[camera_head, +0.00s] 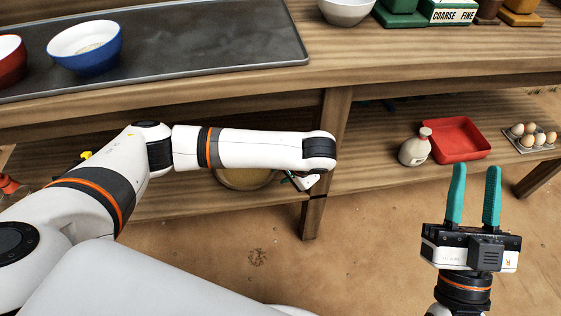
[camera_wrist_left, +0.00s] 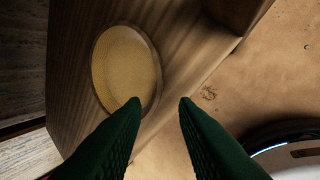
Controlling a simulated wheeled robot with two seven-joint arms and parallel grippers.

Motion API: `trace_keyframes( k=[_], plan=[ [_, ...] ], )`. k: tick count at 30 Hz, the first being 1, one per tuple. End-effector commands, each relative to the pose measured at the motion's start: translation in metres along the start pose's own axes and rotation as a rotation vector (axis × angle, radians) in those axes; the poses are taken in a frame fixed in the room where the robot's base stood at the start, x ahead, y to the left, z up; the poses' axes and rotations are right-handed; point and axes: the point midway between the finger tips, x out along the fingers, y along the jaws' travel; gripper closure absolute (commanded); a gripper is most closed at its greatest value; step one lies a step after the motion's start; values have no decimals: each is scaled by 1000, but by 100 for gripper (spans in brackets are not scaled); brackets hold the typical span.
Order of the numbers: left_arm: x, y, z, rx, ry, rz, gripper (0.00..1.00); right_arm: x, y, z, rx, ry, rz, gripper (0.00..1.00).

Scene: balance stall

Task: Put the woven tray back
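The woven tray is round and tan with a thin wooden rim. In the left wrist view the tray (camera_wrist_left: 125,65) lies on the wooden lower shelf. In the head view the tray (camera_head: 245,180) shows only in part below my left forearm, which hides the rest. My left gripper (camera_wrist_left: 160,102) is open and empty, its green fingers pointing toward the tray's near rim; one fingertip overlaps the rim in the picture, but I cannot tell whether they touch. In the head view most of this gripper is hidden behind my wrist. My right gripper (camera_head: 474,190) is open and empty, fingers pointing up in the picture.
The lower shelf also holds a bottle (camera_head: 415,147), a red bin (camera_head: 460,140) and an egg tray (camera_head: 531,145). A table leg (camera_head: 318,200) stands right of the woven tray. Above, a dark mat (camera_head: 220,45) holds a blue bowl (camera_head: 85,46) and a red bowl (camera_head: 8,62).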

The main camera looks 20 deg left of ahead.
Motion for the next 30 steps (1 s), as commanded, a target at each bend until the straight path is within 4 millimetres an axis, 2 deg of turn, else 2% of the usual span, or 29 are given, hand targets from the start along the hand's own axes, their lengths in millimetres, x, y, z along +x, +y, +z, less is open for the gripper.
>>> trace_keyframes(
  k=[2, 5, 6, 8, 9, 11, 12, 14, 15, 17, 18, 21, 24, 27, 30],
  plan=[
    [-4, -26, 3, 31, -57, -78, 73, 0, 0, -1, -1, 9, 0, 64],
    [-24, -88, 15, 84, -228, -288, 73, 0, 0, -2, -1, 10, 0, 64],
    [-42, -118, 21, 100, -332, -401, 73, 0, 0, -2, -1, 10, 0, 64],
    [-78, -154, 31, 101, -514, -574, 73, 0, 0, -2, -1, 9, 0, 64],
    [-106, -170, 38, 84, -646, -677, 73, 0, 0, -1, -1, 9, 0, 64],
    [-149, -179, 45, 33, -848, -802, 73, 0, 0, -1, -1, 8, 0, 64],
    [-176, -175, 48, -17, -984, -861, 73, 0, 0, -1, -1, 8, 0, 64],
    [-211, -156, 50, -114, -1190, -911, 73, 0, 0, -1, -1, 8, 0, 64],
    [-230, -135, 48, -189, -1324, -914, 73, 0, 0, -1, -1, 8, 0, 64],
    [-251, -97, 39, -308, -1516, -872, 73, 0, 0, -1, -1, 8, 0, 64],
    [-260, -70, 29, -385, -1631, -815, 73, 0, 0, -1, -1, 8, 0, 64],
    [-271, -6, -6, -537, -1861, -607, 73, 0, 0, -1, -1, 8, -1, 64],
    [-275, 38, -44, -616, -2003, -388, 73, 0, 0, -1, -1, 7, 0, 64],
    [-278, 61, -71, -643, -2078, -230, 73, 0, 0, -1, -1, 7, -1, 64],
    [-280, 71, -84, -648, -2110, -154, 73, 0, 0, -1, 0, 7, -1, 64]
  ],
)
